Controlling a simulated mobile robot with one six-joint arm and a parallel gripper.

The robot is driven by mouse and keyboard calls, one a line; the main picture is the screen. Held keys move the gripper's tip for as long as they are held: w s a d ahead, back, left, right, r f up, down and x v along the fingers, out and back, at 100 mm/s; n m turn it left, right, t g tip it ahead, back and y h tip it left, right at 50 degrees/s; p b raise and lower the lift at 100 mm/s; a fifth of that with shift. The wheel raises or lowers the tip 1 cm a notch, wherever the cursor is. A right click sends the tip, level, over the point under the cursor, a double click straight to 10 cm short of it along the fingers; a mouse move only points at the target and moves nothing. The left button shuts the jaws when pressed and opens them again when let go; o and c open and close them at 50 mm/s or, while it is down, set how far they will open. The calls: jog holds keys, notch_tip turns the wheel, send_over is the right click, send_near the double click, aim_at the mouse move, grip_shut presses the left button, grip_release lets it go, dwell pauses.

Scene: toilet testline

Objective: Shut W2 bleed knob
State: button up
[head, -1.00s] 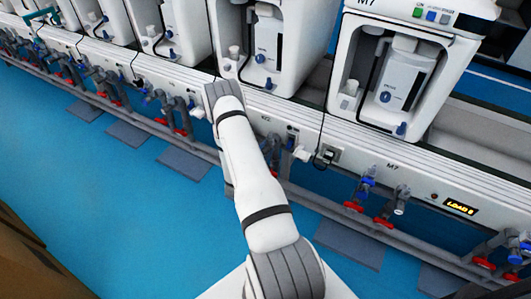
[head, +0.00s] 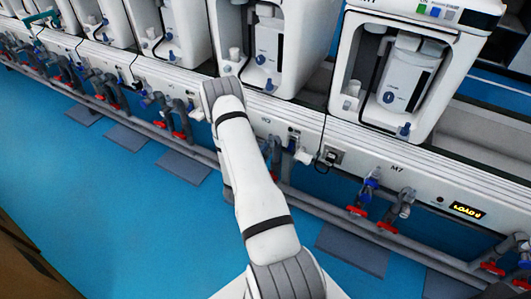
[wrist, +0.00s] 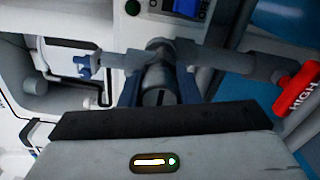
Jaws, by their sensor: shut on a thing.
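In the wrist view, my gripper (wrist: 160,88) has its two dark blue fingers on either side of a grey slotted knob (wrist: 157,70) at the pipe junction, shut on it. No label on this knob is readable, but it appears to be the bleed knob. A blue knob (wrist: 84,67) is on the left end of the pipe, apart from the fingers. A red handle marked HIGH (wrist: 297,90) is on the right end. In the head view, my arm covers the gripper and the knob; the W2 panel (head: 266,121) shows beside the arm.
In the head view, the M7 panel (head: 395,170) is to the right, with red- and blue-handled valves (head: 365,190) below. Several white units stand on the line above. Grey pipes run along the front.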

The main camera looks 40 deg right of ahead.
jog(key=shift+s, duration=0.2)
jog(key=o, duration=1)
jog(key=shift+w, duration=0.1)
jog(key=shift+w+r, duration=0.1)
jog(key=shift+w, duration=0.05)
jog(key=v, duration=0.8)
jog(key=shift+b, duration=0.3)
